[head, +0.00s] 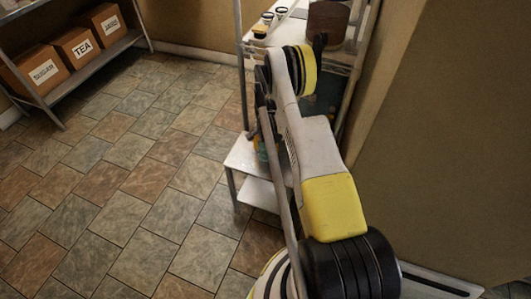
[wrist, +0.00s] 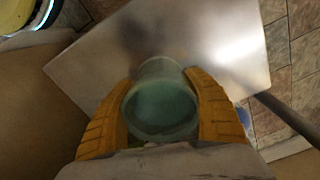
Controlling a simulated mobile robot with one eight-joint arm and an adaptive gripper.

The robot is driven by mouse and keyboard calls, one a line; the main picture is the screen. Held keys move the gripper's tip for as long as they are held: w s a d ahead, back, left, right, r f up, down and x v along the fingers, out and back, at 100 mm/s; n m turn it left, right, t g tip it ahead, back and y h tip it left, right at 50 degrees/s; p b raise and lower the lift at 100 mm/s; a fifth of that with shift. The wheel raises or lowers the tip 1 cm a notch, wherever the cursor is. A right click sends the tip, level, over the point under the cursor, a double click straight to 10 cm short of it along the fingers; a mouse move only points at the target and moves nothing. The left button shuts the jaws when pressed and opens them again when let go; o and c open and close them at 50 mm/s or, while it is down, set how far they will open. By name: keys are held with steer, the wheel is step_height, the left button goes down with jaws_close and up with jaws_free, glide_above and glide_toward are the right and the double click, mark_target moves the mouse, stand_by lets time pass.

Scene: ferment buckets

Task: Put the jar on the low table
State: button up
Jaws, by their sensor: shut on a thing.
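The jar (wrist: 163,105) is a pale, translucent green-blue vessel with a round opening. In the wrist view it sits between the two orange fingers of my gripper (wrist: 164,110), which is shut on its sides. The low table (head: 241,154) is a small pale stand in front of the tall rack, with a lower shelf. Its bare metal top (wrist: 225,45) shows beyond the jar in the wrist view. The jar is over the table area; I cannot tell whether its base touches the top. In the head view my arm mostly hides the gripper and the jar.
A tall rack (head: 241,60) behind holds small jars (head: 266,20) and a brown bucket (head: 327,20). A wall is close on the right. The tiled floor at left is clear.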

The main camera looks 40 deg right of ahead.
steer(key=shift+f, duration=0.1)
steer(key=o, duration=1.4)
steer(key=w+a+r+n+t+p, duration=0.1)
steer(key=a+r+n+p, duration=0.15)
steer(key=r, duration=1.15)
steer(key=w+a+r+n+p, duration=0.15)
steer(key=a+r, duration=0.25)
steer(key=r, duration=1)
steer(key=s+a+r+n+t, duration=0.1)
steer(key=s+a+r+n, duration=0.1)
steer(key=a+r, duration=0.35)
steer(key=s+a+r+n+t, duration=0.1)
steer(key=s+a+r, duration=0.15)
steer(key=r, duration=0.55)
steer(key=s+a+r+n+t, duration=0.2)
steer(key=s+a+r+n, duration=0.2)
steer(key=s, duration=0.5)
steer(key=s+a+r+n+t, duration=0.2)
steer(key=s+a+r+n, duration=0.2)
steer(key=s+a, duration=0.4)
steer(key=shift+s+a+r+n, duration=0.3)
steer(key=shift+s+a, duration=0.1)
steer(key=shift+s, duration=0.45)
